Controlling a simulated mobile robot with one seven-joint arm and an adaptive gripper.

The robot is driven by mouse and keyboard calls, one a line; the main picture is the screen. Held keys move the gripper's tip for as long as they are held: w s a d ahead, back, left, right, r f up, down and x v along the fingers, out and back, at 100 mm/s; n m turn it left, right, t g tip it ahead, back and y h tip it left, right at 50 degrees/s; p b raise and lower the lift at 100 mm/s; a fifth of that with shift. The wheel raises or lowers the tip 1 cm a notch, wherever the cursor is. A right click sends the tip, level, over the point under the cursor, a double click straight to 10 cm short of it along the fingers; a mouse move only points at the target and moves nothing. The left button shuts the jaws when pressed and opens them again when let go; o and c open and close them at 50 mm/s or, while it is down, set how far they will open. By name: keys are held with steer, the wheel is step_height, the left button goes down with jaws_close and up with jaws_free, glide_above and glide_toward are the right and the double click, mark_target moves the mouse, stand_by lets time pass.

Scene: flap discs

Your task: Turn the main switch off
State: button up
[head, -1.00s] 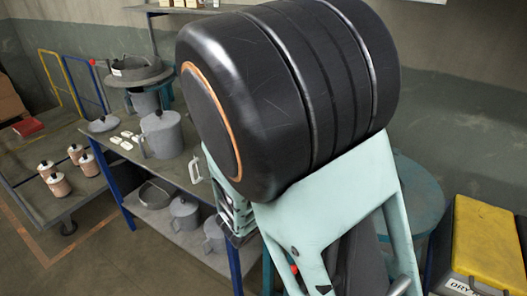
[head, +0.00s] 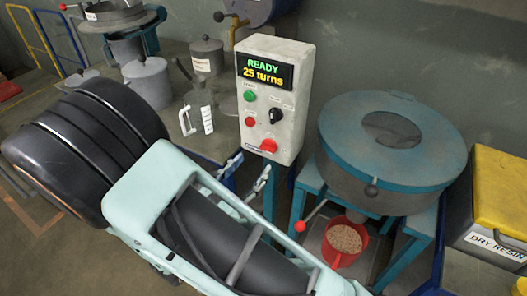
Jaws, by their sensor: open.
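A pale control box (head: 290,62) stands upright behind the table's end. Its lit display (head: 265,71) reads "READY 25 turns". Below are a green button (head: 250,96), a red button (head: 250,122), a black rotary knob (head: 275,115) that looks like the main switch, and a larger red button (head: 268,146) near the bottom edge. The small labels are unreadable, and I cannot tell the knob's exact position. My gripper (head: 253,164) shows as two grey fingers, apart and empty, below and left of the box. My arm hides the rest of it.
A blue round machine (head: 345,172) stands right of the box, with a red-knobbed lever (head: 301,226) and a red jug (head: 343,263) of grains below. A yellow-lidded "DRY RESIN" bin (head: 502,190) stands far right. A white-handled item (head: 186,120) and pots sit left.

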mark_target(266, 150)
steer(key=x, duration=0.7)
steer(key=shift+w, duration=0.15)
steer(key=c, duration=1.2)
